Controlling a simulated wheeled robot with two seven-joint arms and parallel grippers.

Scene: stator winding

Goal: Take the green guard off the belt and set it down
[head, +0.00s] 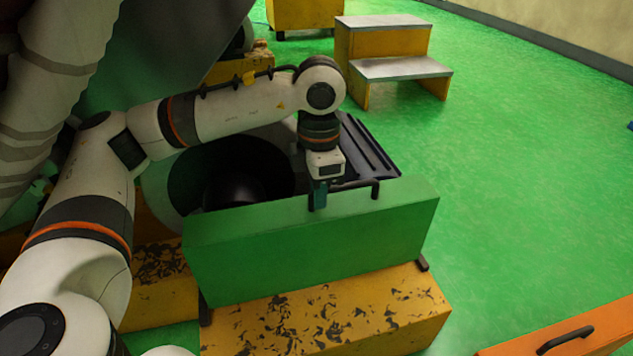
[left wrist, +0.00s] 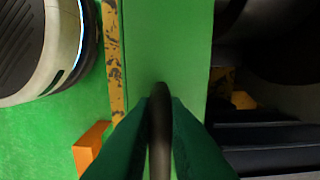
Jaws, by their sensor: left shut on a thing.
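The green guard (head: 310,235) is a long box-like cover in front of the dark round opening of the machine. Its black bar handle (head: 375,188) runs along the top edge. My left gripper (head: 318,197) points down at the top of the guard, shut on the handle. In the left wrist view the handle (left wrist: 160,140) lies between the two teal fingers, with the guard's green top (left wrist: 165,40) below. The guard looks upright, with dark feet at its lower corners. I cannot tell whether it touches the base. The belt is hidden. My right gripper is not in view.
A worn yellow base (head: 330,315) lies under and in front of the guard. A dark motor body (head: 365,150) is behind it. A yellow step stand (head: 385,60) is at the back, and an orange box with a handle (head: 570,335) at lower right. Green floor (head: 530,180) on the right is clear.

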